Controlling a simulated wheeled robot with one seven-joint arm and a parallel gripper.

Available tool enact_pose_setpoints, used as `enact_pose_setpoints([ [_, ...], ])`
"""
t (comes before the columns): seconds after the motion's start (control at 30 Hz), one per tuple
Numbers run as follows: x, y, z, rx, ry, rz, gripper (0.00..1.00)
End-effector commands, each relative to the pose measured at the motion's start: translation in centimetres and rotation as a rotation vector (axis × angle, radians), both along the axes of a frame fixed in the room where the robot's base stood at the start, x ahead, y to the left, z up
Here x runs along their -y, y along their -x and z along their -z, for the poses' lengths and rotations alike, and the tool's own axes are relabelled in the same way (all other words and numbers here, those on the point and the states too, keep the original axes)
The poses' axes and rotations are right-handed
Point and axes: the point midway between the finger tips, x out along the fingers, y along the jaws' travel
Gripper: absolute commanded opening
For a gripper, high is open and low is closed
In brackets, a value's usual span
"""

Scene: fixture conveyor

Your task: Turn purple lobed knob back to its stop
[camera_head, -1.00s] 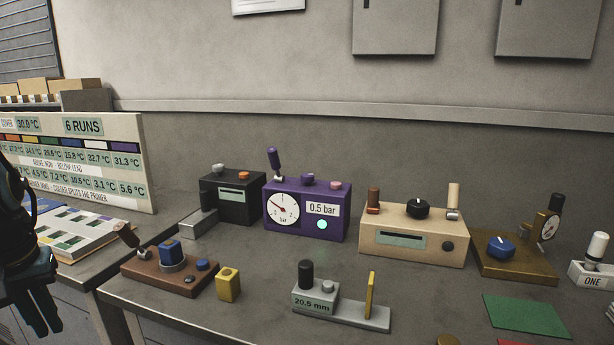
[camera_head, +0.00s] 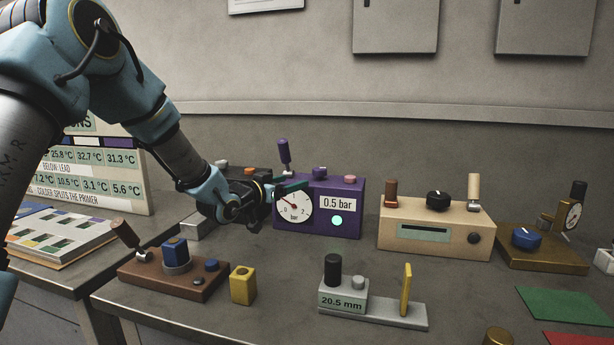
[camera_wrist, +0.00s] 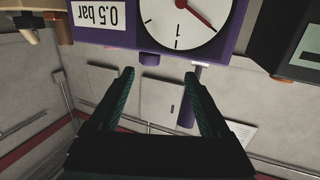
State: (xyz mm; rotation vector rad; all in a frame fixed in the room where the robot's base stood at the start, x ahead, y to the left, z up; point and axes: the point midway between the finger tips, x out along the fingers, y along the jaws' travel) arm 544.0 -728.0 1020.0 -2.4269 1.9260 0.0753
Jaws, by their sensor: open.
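The purple lobed knob (camera_head: 319,173) stands on top of the purple box (camera_head: 350,213), between a purple lever (camera_head: 285,153) and a pink button (camera_head: 350,179). The box has a round bar dial (camera_head: 294,206), a "0.5 bar" label and a lit green lamp. My gripper (camera_head: 303,186) is at the box's upper left, its fingers pointing right. In the wrist view the box hangs upside down at the top, and the knob (camera_wrist: 152,58) shows between the open, empty fingertips (camera_wrist: 158,73), apart from them. The lever (camera_wrist: 186,113) is partly hidden by one finger.
A black box (camera_head: 228,175) stands left of the purple box, partly hidden by my gripper. A beige box (camera_head: 436,221) with upright handles stands to the right. A brown fixture (camera_head: 170,280) and a grey gauge block (camera_head: 345,300) are in front. Bare tabletop lies between.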

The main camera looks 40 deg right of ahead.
Motion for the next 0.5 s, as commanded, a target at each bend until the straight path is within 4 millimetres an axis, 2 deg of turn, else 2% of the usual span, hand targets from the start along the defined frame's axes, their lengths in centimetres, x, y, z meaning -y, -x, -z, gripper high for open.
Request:
enact_pose_setpoints([
  [0.03, 1.0, 0.9, 0.0, 0.003, 0.030, 0.026, 0.81],
  [0.13, 2.0, 1.6, -0.6, 0.009, 0.062, 0.052, 0.81],
  [0.27, 3.3, 1.5, -0.8, 0.010, 0.068, 0.055, 0.81],
  [0.5, 7.6, 0.7, -0.9, 0.009, 0.066, 0.052, 0.81],
])
